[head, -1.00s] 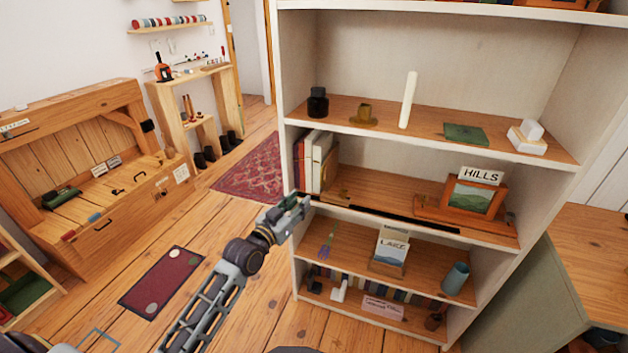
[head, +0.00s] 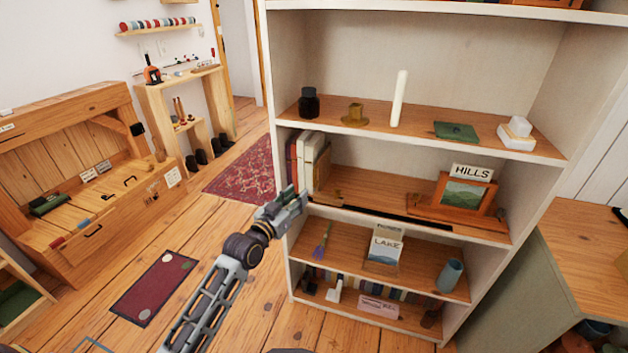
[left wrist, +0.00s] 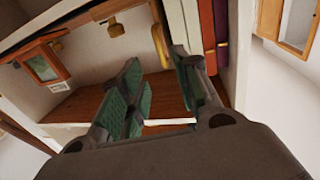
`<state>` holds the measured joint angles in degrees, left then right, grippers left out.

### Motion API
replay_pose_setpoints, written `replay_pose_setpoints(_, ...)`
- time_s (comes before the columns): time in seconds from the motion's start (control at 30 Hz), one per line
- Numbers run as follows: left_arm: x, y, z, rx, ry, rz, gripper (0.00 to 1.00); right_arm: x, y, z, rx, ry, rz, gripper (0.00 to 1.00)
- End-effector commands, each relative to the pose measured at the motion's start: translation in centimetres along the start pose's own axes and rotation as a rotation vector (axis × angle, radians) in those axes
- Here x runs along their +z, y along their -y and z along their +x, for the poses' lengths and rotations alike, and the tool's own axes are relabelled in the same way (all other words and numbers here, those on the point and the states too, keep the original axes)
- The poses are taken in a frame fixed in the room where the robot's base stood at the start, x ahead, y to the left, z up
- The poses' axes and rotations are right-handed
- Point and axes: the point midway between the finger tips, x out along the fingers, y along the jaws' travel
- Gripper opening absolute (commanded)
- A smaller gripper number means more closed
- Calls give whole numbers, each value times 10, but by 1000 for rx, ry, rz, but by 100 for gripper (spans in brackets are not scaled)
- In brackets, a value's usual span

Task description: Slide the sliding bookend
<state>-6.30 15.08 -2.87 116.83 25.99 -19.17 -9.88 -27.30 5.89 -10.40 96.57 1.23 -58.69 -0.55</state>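A row of books (head: 305,163) stands upright at the left end of the bookcase's middle shelf. A small brass-coloured piece (head: 336,193), apparently the bookend, stands just right of them. The left wrist view shows brass beside the pale book (left wrist: 160,42) and a brass knob (left wrist: 117,29) farther left. A dark rail (head: 385,215) runs along the shelf front. My left gripper (head: 302,200) is in front of the bookcase's left post, near the middle shelf's front edge. In the left wrist view its green-padded fingers (left wrist: 158,95) are apart with nothing between them. My right gripper is out of view.
A framed picture (head: 466,193) with a HILLS sign stands at the right of the same shelf. The shelf above holds a dark jar (head: 309,102), a brass holder (head: 355,114) and a candle (head: 399,98). A LAKE card (head: 384,250) stands below.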

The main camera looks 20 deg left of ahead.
Motion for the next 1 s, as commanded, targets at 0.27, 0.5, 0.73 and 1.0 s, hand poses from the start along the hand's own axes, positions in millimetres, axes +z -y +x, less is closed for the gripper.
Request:
replay_pose_setpoints(0.27,0,0,23,-1,0,0,32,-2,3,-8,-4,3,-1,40)
replay_pose_setpoints(0.5,0,0,42,-1,-1,0,32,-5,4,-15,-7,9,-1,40)
replay_pose_setpoints(0.73,0,0,60,0,-1,-1,32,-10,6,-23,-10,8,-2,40)
replay_pose_setpoints(1.0,0,0,82,-1,0,0,32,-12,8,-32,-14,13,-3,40)
